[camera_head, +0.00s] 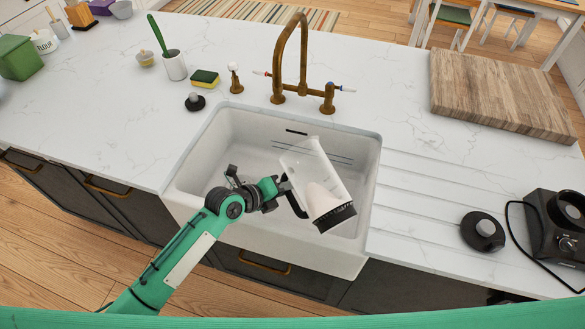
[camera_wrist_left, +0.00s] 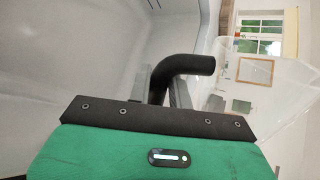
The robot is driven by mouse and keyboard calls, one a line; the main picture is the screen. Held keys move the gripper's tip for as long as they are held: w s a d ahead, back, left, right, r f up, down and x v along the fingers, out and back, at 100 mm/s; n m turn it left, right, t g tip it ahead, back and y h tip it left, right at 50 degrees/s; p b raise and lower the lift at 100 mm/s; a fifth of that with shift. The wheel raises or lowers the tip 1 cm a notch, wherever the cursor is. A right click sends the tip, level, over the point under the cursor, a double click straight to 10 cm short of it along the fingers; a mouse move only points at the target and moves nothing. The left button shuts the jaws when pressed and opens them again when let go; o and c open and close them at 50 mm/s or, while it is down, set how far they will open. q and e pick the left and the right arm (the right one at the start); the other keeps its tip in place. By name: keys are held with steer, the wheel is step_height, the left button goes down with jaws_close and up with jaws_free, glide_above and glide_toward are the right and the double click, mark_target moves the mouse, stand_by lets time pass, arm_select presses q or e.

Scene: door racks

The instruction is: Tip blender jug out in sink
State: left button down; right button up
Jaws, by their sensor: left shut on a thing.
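The clear blender jug (camera_head: 312,165) is tilted over the white sink (camera_head: 190,165). Its wide end is toward the upper left and its black collar (camera_head: 336,217) toward the lower right. Something whitish shows inside near the collar; I cannot tell if any is pouring. My left gripper (camera_head: 281,188) is shut on the jug's black handle (camera_head: 296,202), at the jug's left side. In the left wrist view the handle (camera_wrist_left: 190,65) rises behind the gripper's dark edge, with the clear jug wall (camera_wrist_left: 275,85) to its right. My right gripper is not in view.
A brass tap (camera_head: 304,60) stands behind the sink. A sponge (camera_head: 205,79) and black stopper-like piece (camera_head: 195,102) lie left of it. A wooden board (camera_head: 500,90), black lid (camera_head: 482,232) and blender base (camera_head: 560,235) are to the right. The drainboard between is clear.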

arm_select(q)
steer(key=shift+w+r+n+g+h, duration=0.2)
steer(key=shift+r+n+g+h, duration=0.1)
steer(key=shift+r+n, duration=0.1)
stand_by(0.4)
steer(key=shift+s+f+n+g+b, duration=0.3)
steer(key=shift+f+n+g+b, duration=0.2)
steer(key=shift+b, duration=0.7)
